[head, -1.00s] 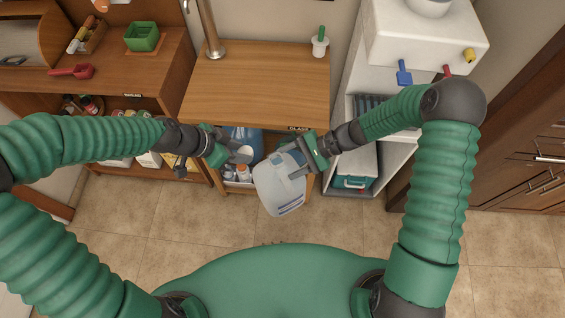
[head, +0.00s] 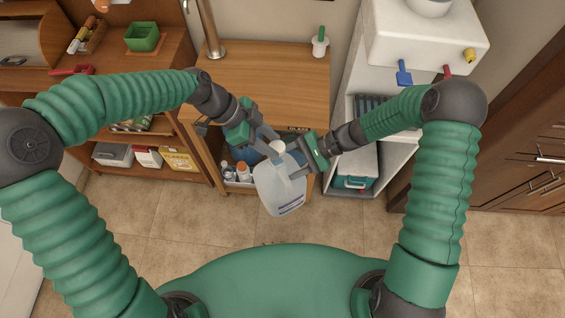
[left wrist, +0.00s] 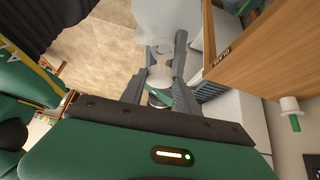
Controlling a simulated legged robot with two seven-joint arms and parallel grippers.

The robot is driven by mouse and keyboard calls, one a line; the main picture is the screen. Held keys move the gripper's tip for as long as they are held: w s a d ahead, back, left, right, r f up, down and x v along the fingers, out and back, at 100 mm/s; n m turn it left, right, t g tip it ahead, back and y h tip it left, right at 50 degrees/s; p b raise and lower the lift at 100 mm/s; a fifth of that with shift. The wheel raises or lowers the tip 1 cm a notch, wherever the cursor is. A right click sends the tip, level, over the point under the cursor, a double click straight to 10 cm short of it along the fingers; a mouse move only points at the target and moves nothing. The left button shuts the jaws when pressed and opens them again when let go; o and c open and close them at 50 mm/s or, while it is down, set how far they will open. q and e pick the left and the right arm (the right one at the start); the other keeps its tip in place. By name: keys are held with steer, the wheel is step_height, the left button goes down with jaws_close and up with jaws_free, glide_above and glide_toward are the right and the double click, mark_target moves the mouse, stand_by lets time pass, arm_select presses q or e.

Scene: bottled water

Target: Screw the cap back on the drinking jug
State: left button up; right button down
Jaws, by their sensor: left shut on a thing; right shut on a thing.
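The translucent white jug (head: 279,190) hangs in the air in front of the wooden counter, tilted. My right gripper (head: 296,172) is shut on it near its handle. My left gripper (head: 269,152) is shut on the small white cap (head: 277,147), close to the jug's top end. In the left wrist view the cap (left wrist: 159,76) sits between the fingers, and the jug (left wrist: 168,22) is just beyond the fingertips. I cannot tell whether the cap touches the jug's mouth.
A white water dispenser (head: 420,45) stands at the right. The tiled floor (head: 200,240) in front is clear.

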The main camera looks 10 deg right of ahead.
arm_select(q)
steer(key=shift+s+d+f, duration=0.1)
steer(key=shift+d+f, duration=0.1)
steer(key=shift+f, duration=0.95)
steer(key=shift+a, duration=0.1)
steer(key=shift+s+a+r+t, duration=0.15)
steer(key=shift+a+t, duration=0.15)
steer(key=shift+d, duration=0.1)
steer(key=shift+f, duration=0.95)
steer(key=shift+f, duration=0.55)
